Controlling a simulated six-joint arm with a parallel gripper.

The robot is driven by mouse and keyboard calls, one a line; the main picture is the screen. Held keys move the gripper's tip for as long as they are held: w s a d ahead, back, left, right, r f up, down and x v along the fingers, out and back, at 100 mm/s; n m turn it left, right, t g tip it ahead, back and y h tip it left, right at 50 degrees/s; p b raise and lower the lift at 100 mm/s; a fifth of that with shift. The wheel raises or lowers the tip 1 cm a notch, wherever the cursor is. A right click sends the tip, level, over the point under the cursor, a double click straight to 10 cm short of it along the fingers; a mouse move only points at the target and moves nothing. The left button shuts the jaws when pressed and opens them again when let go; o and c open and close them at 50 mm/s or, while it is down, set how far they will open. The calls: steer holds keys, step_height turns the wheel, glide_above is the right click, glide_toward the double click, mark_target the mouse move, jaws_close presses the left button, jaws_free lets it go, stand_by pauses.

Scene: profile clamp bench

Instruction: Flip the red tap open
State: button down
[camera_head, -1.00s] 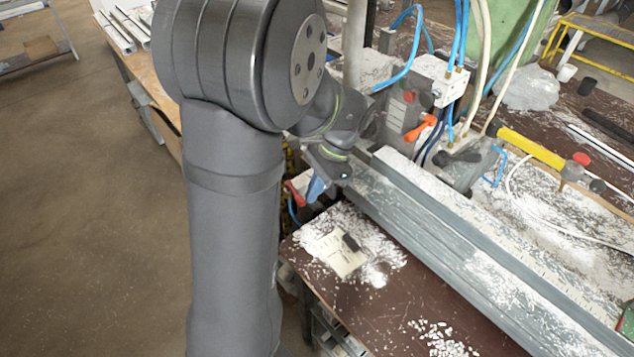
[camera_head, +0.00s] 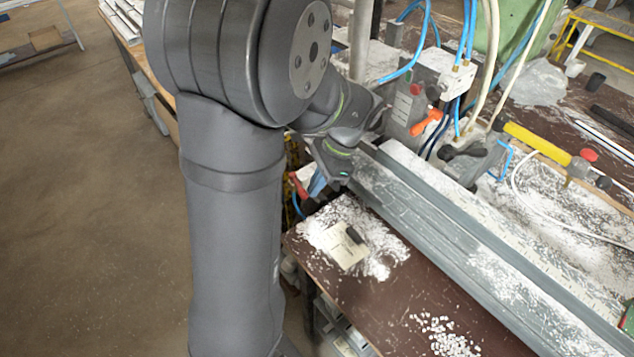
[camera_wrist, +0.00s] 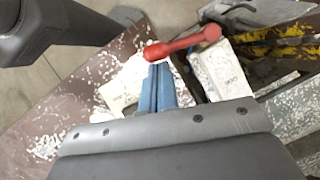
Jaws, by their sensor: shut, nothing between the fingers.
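The red tap (camera_head: 298,184) is at the near left end of the bench, beside my gripper. In the wrist view its red lever (camera_wrist: 182,44) lies across the picture, just beyond the fingertips, with its round end at the right. My gripper (camera_head: 317,184) points down with its blue fingers shut and nothing between them. In the wrist view the blue fingertips (camera_wrist: 159,70) reach the lever's lower edge near its left half; I cannot tell whether they touch it. The tap's body is partly hidden by my arm in the head view.
A long grey profile rail (camera_head: 450,230) runs along the bench. A pale notepad (camera_head: 344,249) lies among white chips on the brown bench top (camera_head: 390,310). A valve block with an orange lever (camera_head: 426,123) and blue hoses stands behind. A yellow-handled tool (camera_head: 535,144) lies right.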

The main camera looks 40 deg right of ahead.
mark_target(302, 197)
steer(key=a+m+t, duration=0.1)
steer(key=a+m, duration=0.1)
steer(key=m, duration=0.1)
steer(key=shift+s+a+h, duration=0.1)
steer(key=shift+h, duration=0.3)
steer(key=a+m, duration=0.1)
steer(key=m+t, duration=0.1)
steer(key=m, duration=0.1)
steer(key=shift+w+a+h, duration=0.2)
steer(key=shift+a+h, duration=0.1)
steer(key=shift+a, duration=0.05)
steer(key=a+m, duration=0.1)
steer(key=m, duration=0.1)
steer(key=w+a+m+t+h, duration=0.1)
steer(key=m, duration=0.1)
steer(key=w+a+m+h, duration=0.1)
steer(key=m, duration=0.1)
steer(key=shift+w+d, duration=0.15)
steer(key=shift+d, duration=0.05)
steer(key=shift+w+d, duration=0.2)
steer(key=shift+d, duration=0.4)
